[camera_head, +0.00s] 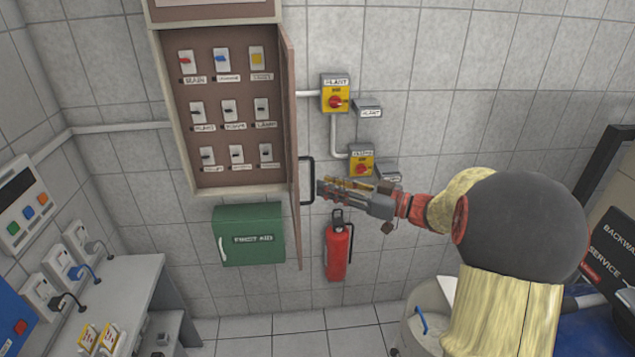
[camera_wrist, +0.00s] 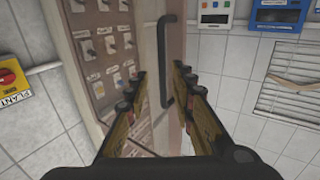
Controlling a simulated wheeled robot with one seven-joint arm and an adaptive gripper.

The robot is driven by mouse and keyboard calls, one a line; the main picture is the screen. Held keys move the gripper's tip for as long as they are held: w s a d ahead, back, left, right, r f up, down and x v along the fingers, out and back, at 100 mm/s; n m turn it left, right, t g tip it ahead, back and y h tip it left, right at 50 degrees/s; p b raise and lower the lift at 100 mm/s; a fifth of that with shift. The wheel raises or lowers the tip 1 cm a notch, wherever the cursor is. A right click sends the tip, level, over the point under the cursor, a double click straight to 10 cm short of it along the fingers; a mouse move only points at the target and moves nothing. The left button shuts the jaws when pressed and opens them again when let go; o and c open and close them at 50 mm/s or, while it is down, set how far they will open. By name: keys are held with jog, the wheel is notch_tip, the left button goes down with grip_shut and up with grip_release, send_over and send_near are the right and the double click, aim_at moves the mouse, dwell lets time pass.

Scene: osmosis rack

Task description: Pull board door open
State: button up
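The board door (camera_head: 291,120) stands swung out from the right side of the brown switch board (camera_head: 186,125), seen nearly edge-on in the head view. Its black bar handle (camera_head: 307,181) is upright on the door's outer face. My gripper (camera_head: 320,188) is just right of the handle, pointing at it. In the wrist view my gripper (camera_wrist: 160,72) is open, with the handle (camera_wrist: 165,60) showing between its two fingertips. The fingers do not close on it. Whether the handle lies inside the fingertips or just beyond them I cannot tell. The board's switches (camera_wrist: 105,45) show left of the door.
A green first aid box (camera_head: 249,236) hangs below the board. A red fire extinguisher (camera_head: 338,248) hangs below my gripper. Yellow switch boxes (camera_head: 336,94) with pipes are on the wall right of the door. A side table (camera_head: 125,277) stands at lower left.

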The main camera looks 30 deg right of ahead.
jog(key=v, duration=0.7)
dwell(0.4)
